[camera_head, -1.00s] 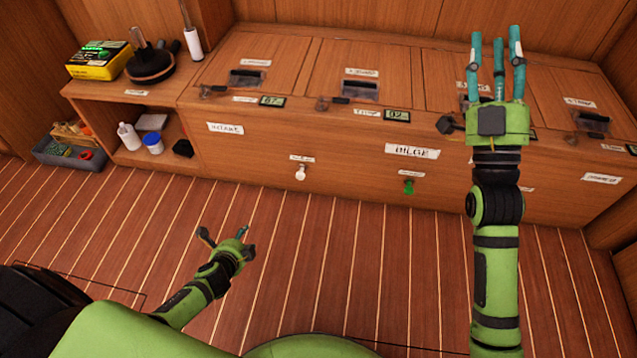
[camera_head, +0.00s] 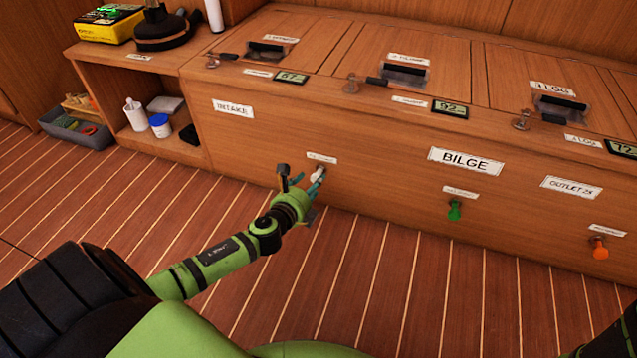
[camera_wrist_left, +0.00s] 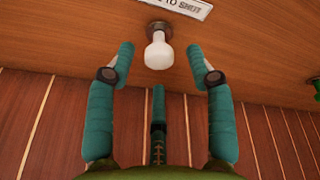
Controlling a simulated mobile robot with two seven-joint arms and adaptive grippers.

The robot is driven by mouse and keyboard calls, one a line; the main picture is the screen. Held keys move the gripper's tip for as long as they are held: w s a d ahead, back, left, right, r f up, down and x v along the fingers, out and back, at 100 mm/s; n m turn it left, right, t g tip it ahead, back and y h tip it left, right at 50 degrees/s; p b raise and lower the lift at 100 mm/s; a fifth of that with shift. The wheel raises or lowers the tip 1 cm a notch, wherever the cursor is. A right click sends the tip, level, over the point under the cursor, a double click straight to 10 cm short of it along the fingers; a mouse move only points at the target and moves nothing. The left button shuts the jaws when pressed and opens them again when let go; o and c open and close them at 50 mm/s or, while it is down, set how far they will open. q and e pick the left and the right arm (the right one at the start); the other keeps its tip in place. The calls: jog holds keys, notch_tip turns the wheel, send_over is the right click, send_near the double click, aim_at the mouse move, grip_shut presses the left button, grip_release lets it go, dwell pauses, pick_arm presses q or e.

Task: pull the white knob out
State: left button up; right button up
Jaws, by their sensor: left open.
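The white knob (camera_head: 318,174) sits on the wooden front panel below a small label, partly hidden by my fingers in the head view. In the left wrist view the white knob (camera_wrist_left: 159,52) shows whole on a round brown base, at the top middle. My left gripper (camera_head: 302,180) is open, with its fingertips close to the knob. In the left wrist view the left gripper (camera_wrist_left: 163,65) has one finger on either side of the knob and a third below it, with gaps between them. My right gripper is out of view.
A green knob (camera_head: 454,210) and an orange knob (camera_head: 600,248) stick out of the same panel further right. Labels and latched lids line the cabinet. A shelf (camera_head: 135,57) with bottles is at the left. The striped floor (camera_head: 400,290) is clear.

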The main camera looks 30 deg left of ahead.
aim_at(315, 180)
pick_arm(q)
jog(key=b+x, duration=0.1)
jog(key=x, duration=0.1)
jog(key=shift+w+a+f, duration=0.1)
jog(key=shift+w+f, duration=0.1)
jog(key=shift+w, duration=0.1)
jog(key=shift+w+b, duration=0.3)
jog(key=shift+w, duration=0.3)
